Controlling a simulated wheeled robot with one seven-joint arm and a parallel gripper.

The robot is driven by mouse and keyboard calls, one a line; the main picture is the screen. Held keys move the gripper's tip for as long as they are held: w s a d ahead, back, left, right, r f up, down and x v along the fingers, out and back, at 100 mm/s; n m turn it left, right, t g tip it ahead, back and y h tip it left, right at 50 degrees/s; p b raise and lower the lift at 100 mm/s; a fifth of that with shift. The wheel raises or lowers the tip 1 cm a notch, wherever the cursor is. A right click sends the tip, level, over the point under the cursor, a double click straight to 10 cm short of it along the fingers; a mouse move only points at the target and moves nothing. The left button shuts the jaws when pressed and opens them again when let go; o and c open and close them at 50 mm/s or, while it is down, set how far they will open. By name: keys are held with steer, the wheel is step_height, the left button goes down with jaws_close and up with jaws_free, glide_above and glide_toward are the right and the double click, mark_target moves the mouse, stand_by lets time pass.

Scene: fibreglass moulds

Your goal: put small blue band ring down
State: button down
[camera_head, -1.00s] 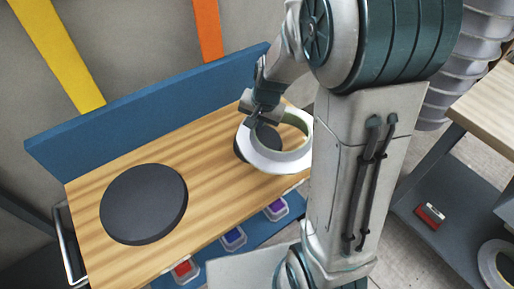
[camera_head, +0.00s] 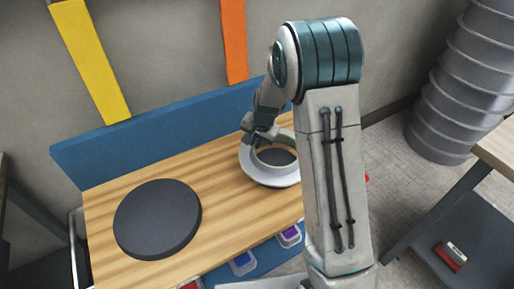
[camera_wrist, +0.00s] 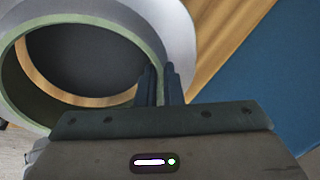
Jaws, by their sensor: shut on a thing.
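The ring in my gripper is pale grey-white with a wide flange and a green inner lip; no blue band shows on it. It appears in the head view (camera_head: 264,177) over the right part of the wooden bench top, and in the wrist view (camera_wrist: 178,30). My gripper (camera_head: 259,138) is at its far left side; in the wrist view its fingers (camera_wrist: 160,78) are shut on the ring's wall. A dark round disc (camera_head: 281,158) shows through the ring's opening, also in the wrist view (camera_wrist: 85,55). I cannot tell whether the ring touches the disc or bench.
A large dark disc (camera_head: 157,218) lies on the left of the wooden bench top (camera_head: 220,215). A blue board (camera_head: 165,140) stands along its back edge. Bins with coloured labels (camera_head: 243,262) sit below the front edge. Bare wood lies between the large disc and the ring.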

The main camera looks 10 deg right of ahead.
step_height(320, 180, down, 3)
steer(key=shift+f, duration=0.1)
steer(key=c, duration=1.6)
jaws_free()
steer(key=p+v, duration=0.1)
steer(key=v, duration=1.1)
steer(key=shift+s+d+r+n+g+h, duration=0.2)
steer(key=shift+s+d+r+n, duration=1.05)
steer(key=shift+s, duration=3.1)
steer(key=shift+s+d+r+n+g+h, duration=0.15)
steer(key=shift+s+d+r+n, duration=0.55)
steer(key=shift+s+r, duration=2.4)
steer(key=shift+s+d+r+n+g+h, duration=0.2)
steer(key=shift+s+d+n, duration=0.75)
steer(key=shift+s, duration=4.65)
steer(key=shift+a+n, duration=0.3)
steer(key=shift+a, duration=0.05)
